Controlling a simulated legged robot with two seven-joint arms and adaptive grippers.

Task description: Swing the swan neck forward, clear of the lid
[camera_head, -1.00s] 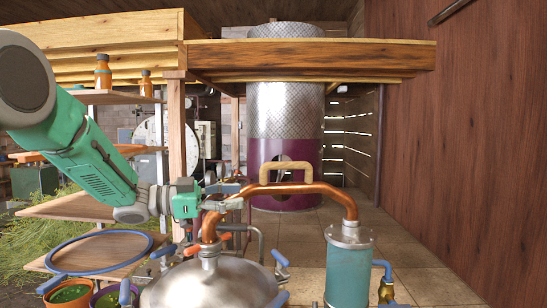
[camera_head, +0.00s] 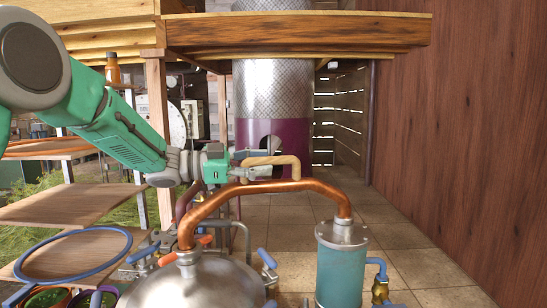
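The copper swan neck (camera_head: 262,187) arches from the steel lid (camera_head: 190,284) at lower left to the teal cylinder (camera_head: 341,271) at right. It stands over the lid, its left end at the lid's middle outlet. A pale wooden loop handle (camera_head: 278,160) sits upright on top of the neck. My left gripper (camera_head: 243,162) comes in from the left at the handle's left end. Its two fingers look apart, one above the other, overlapping the handle end in the picture. I cannot tell whether they touch it. My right gripper is out of view.
Blue-tipped clamps (camera_head: 266,258) stand around the lid's rim. A blue hoop (camera_head: 72,256) lies on the low shelf at left. A wooden beam (camera_head: 300,34) crosses above, before the tall metal column (camera_head: 272,92). Tiled floor (camera_head: 410,265) is clear at right.

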